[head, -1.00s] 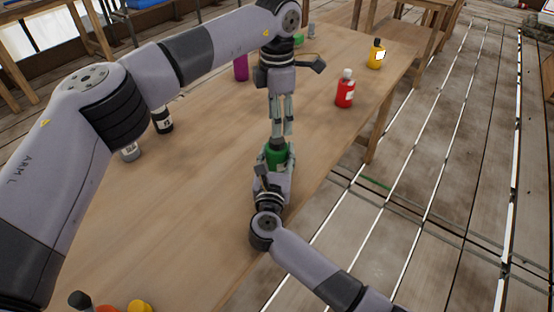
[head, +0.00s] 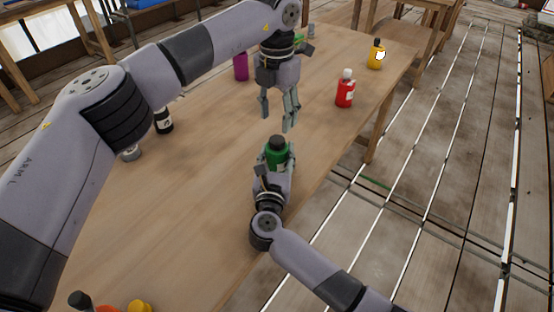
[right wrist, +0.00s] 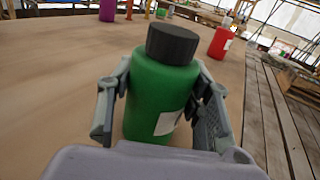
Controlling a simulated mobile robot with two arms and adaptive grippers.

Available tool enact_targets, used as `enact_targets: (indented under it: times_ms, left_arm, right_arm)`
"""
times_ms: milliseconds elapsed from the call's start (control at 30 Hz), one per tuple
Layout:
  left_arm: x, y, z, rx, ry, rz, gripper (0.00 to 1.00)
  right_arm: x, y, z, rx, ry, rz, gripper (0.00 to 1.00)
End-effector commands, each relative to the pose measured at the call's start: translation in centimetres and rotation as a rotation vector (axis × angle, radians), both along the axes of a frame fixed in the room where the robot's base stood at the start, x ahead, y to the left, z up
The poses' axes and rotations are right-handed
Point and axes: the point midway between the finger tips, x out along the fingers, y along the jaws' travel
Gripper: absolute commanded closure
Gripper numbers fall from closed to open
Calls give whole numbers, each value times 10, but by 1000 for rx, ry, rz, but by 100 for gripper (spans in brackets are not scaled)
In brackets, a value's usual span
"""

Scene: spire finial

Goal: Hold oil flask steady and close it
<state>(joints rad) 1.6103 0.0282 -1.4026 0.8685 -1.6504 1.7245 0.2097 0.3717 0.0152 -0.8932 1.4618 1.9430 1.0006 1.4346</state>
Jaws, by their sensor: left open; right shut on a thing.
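The oil flask, taken to be the green bottle (head: 276,156), stands upright on the table with a black cap (head: 277,141) seated on its top. It also shows large in the right wrist view (right wrist: 160,95), with its black cap (right wrist: 172,44) and a white label. My right gripper (head: 276,165) is shut around the flask's body; its fingers show on both sides in the right wrist view (right wrist: 165,100). My left gripper (head: 276,122) is open and empty, just above the cap and apart from it. How tightly the cap sits cannot be told.
On the wooden table (head: 200,200) stand a red bottle (head: 345,89), a yellow bottle (head: 376,55), a purple bottle (head: 240,67) and a black bottle (head: 162,121). Orange and yellow things lie at the near left edge (head: 138,306).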

Motion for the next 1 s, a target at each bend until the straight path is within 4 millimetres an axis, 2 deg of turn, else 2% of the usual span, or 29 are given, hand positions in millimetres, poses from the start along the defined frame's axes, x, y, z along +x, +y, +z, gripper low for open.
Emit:
enact_targets:
  times_ms: [200,433,833,1000]
  left_arm:
    - [-1,1,-36,1,4,0,52]
    - [-1,0,-63,1,3,0,52]
    - [0,0,-70,1,1,0,52]
    - [0,0,-70,1,1,0,63]
  right_arm:
    - [0,0,0,0,0,0,100]
    - [0,0,0,0,0,0,100]
    - [0,0,0,0,0,0,100]
    - [0,0,0,0,0,0,100]
